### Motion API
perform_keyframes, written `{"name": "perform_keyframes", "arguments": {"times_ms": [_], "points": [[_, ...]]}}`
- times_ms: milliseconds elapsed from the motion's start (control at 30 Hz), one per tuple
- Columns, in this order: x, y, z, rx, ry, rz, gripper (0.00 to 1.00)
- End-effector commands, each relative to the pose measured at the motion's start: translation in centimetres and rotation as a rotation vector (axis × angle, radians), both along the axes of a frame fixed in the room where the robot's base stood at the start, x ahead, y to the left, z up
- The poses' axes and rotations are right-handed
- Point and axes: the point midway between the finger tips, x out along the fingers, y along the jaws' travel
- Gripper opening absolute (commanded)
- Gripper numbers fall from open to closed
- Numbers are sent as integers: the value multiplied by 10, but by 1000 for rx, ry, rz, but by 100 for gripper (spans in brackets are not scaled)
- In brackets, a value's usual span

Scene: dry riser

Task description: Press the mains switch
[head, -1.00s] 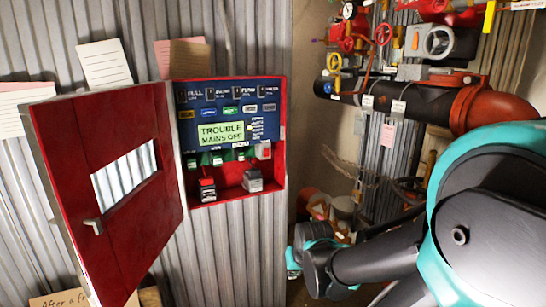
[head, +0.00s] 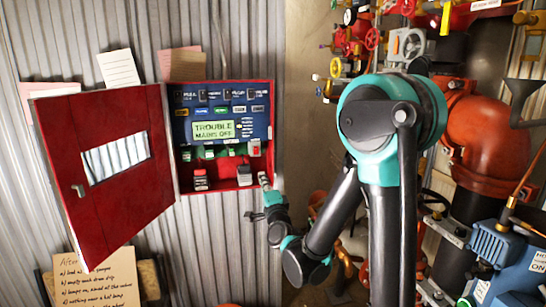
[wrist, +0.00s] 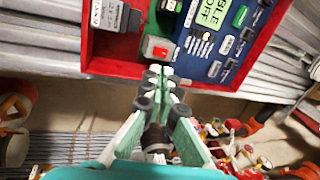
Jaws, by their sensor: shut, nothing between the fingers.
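The red alarm cabinet (head: 274,120) hangs on the corrugated wall with its door (head: 115,215) swung open to the left. Its display (head: 214,130) reads "TROUBLE MAINS OFF". A pale switch with a red face (head: 254,147) sits at the right of the panel; it also shows in the wrist view (wrist: 158,48). I cannot read a label naming it the mains switch. My gripper (head: 264,179) is shut and empty at the cabinet's lower right. In the wrist view its fingertips (wrist: 161,72) lie just below the switch; contact cannot be told.
Inside the cabinet's bottom stand a red-topped block (head: 200,180) and a grey block (head: 245,176). Red valves and pipes (head: 485,130) crowd the right side. A blue machine (head: 510,250) stands at the lower right. A handwritten card (head: 97,278) is at the lower left.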

Motion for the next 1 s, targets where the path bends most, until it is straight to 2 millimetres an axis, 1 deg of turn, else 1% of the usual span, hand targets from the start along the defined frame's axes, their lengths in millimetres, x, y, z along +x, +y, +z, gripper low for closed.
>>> {"name": "perform_keyframes", "arguments": {"times_ms": [100, 200, 500, 633, 767, 1000], "points": [[0, 3, 5, 73, -18, -6, 0], [0, 3, 6, 96, -25, -11, 0], [1, 2, 7, 98, -26, -12, 0], [6, 4, 8, 98, -26, -13, 0], [21, 8, 13, 97, -25, -13, 0], [64, 20, 27, 97, -25, -13, 0]]}}
